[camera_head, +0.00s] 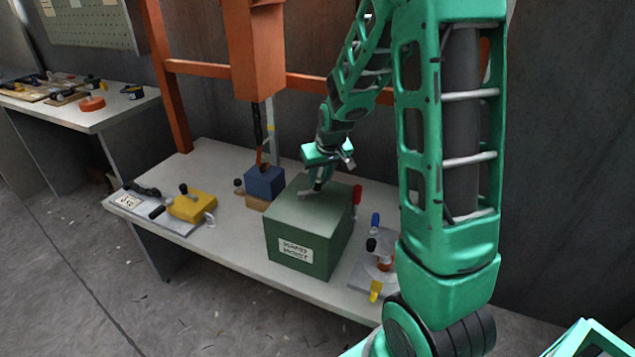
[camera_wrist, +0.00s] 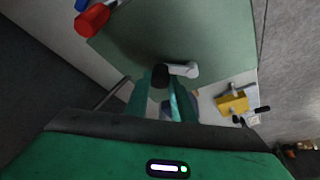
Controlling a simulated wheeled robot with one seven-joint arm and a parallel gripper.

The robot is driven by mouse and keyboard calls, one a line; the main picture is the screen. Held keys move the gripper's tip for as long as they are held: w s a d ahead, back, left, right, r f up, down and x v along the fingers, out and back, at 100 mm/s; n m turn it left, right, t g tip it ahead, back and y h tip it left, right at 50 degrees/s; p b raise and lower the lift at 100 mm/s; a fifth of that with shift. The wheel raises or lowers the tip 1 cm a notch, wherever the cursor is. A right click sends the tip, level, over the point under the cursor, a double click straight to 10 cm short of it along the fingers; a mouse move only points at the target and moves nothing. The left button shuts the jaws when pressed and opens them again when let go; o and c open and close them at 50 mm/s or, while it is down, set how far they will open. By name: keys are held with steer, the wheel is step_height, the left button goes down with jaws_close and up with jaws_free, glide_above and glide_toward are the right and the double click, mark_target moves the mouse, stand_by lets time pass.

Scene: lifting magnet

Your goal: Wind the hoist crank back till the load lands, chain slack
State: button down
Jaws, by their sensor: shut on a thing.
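The green hoist box (camera_head: 290,249) with a white label stands on the bench. Its pale crank arm (camera_head: 307,194) lies across the top; in the wrist view the crank arm (camera_wrist: 185,70) runs from a dark knob (camera_wrist: 160,76) between my fingers. My gripper (camera_head: 318,184) is shut on that crank knob above the box. The load, a blue block (camera_head: 265,183), is left of the box, with a tan block (camera_head: 257,204) below it. A dark chain (camera_head: 257,122) and an orange hook (camera_head: 261,158) come down to it. I cannot tell whether the chain is slack.
A red handle (camera_head: 357,196) sticks up at the box's right side. A yellow device (camera_head: 192,206) sits on a plate at the bench's left end. An orange frame (camera_head: 165,80) rises behind.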

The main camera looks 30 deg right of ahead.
steer(key=w+n, duration=0.1)
steer(key=n, duration=0.1)
steer(key=w+n+y, duration=0.1)
steer(key=shift+d+r+n, duration=0.1)
steer(key=shift+d+n, duration=0.05)
steer(key=shift+n, duration=0.25)
steer(key=shift+w+n+y, duration=0.4)
steer(key=shift+n, duration=0.45)
steer(key=shift+w+n+y, duration=0.4)
steer(key=shift+n, duration=0.45)
steer(key=c, duration=1.5)
jaws_free()
steer(key=shift+a, duration=0.2)
steer(key=shift+c, duration=0.2)
steer(key=v, duration=1)
steer(key=shift+d+r+g, duration=0.15)
steer(key=shift+r+g, duration=0.15)
steer(key=shift+r, duration=0.05)
